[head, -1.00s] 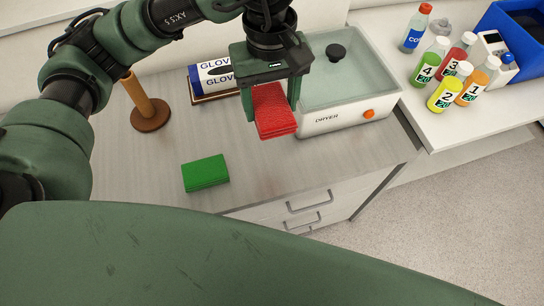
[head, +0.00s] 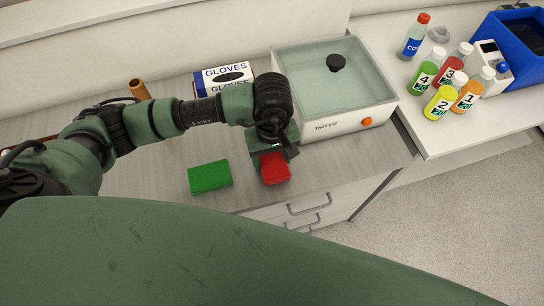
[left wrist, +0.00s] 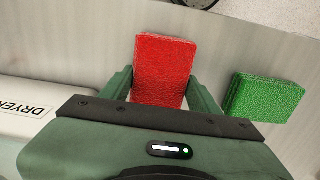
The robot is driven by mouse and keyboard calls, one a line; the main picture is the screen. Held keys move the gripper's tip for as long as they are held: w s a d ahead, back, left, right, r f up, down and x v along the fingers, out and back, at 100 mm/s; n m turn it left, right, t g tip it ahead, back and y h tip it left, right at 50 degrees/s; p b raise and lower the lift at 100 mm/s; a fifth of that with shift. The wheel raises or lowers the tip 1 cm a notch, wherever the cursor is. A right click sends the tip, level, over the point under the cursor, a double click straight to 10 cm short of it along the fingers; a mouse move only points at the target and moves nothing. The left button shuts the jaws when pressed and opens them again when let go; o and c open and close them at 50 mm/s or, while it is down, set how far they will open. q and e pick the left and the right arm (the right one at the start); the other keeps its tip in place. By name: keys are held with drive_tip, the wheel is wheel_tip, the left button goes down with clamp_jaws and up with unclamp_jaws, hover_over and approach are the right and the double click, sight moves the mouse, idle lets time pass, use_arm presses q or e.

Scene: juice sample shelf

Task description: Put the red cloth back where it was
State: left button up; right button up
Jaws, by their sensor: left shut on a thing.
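The red cloth (head: 275,170) is a folded red pad, low at the counter's front part, right of the green cloth (head: 210,177). My left gripper (head: 272,155) is above it and shut on it; in the left wrist view the red cloth (left wrist: 163,70) sits between the two green fingers (left wrist: 160,88). Whether its underside touches the counter is hard to tell. The green cloth (left wrist: 262,97) lies flat a short gap away in that view. My right gripper is not in view.
The dryer (head: 340,120), with a clear lid and black knob, stands just right of and behind my gripper. A gloves box (head: 222,78) and a wooden post (head: 139,90) are behind my arm. Several bottles (head: 440,101) stand on the right counter. The counter's front edge is close.

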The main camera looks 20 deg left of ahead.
use_arm(q)
drive_tip(key=shift+f, duration=0.5)
drive_tip(key=shift+f+b, duration=0.2)
drive_tip(key=shift+b, duration=0.1)
drive_tip(key=o, duration=1.3)
drive_tip(key=shift+r, duration=0.1)
